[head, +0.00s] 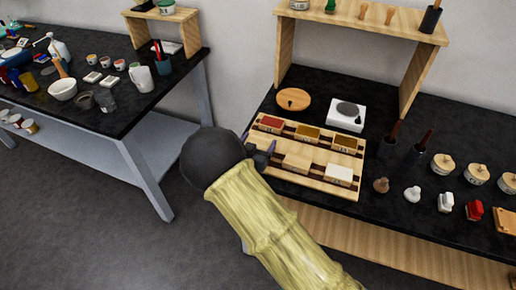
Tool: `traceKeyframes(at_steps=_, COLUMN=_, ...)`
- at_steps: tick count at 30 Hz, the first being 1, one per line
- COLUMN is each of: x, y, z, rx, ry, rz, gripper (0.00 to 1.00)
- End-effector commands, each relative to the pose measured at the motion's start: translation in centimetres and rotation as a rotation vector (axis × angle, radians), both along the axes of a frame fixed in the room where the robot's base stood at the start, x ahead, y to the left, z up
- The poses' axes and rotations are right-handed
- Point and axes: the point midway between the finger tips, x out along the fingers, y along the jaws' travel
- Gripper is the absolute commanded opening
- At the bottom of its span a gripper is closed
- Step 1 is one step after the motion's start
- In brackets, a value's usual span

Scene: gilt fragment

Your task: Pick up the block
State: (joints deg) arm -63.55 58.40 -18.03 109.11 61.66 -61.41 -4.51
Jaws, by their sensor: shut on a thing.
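A light wooden tray (345,186) on the dark right-hand table holds several blocks. Its back row has a red block (271,124), an ochre block (307,133) and another ochre block (345,143). Its front row shows a pale wood block (296,162) and a white block (338,174). My gripper (262,148) is at the tray's left end, low over the front row. It is shut on a block there, but my dark wrist and yellow arm hide most of the fingers and the block itself.
Behind the tray are a round wooden lid (293,98) and a white scale-like box (346,115) beneath a wooden shelf (352,22). Dark-handled tools (389,143) and several stamps stand to the right. A cluttered second table (120,115) is at left, with floor between.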

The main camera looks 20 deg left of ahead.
Motion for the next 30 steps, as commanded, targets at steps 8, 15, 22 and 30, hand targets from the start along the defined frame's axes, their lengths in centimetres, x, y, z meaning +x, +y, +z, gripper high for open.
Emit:
traceKeyframes(at_steps=8, x=0.0, y=0.0, z=5.1, rx=0.005, ry=-0.001, rz=-0.002, gripper=0.55)
traceKeyframes(at_steps=15, x=0.0, y=0.0, z=6.9, rx=0.002, ry=0.001, rz=0.000, gripper=0.55)
traceKeyframes(at_steps=22, x=0.0, y=0.0, z=6.9, rx=0.001, ry=0.001, rz=-0.001, gripper=0.55)
traceKeyframes(at_steps=30, x=0.0, y=0.0, z=6.9, rx=0.001, ry=0.000, rz=0.000, gripper=0.55)
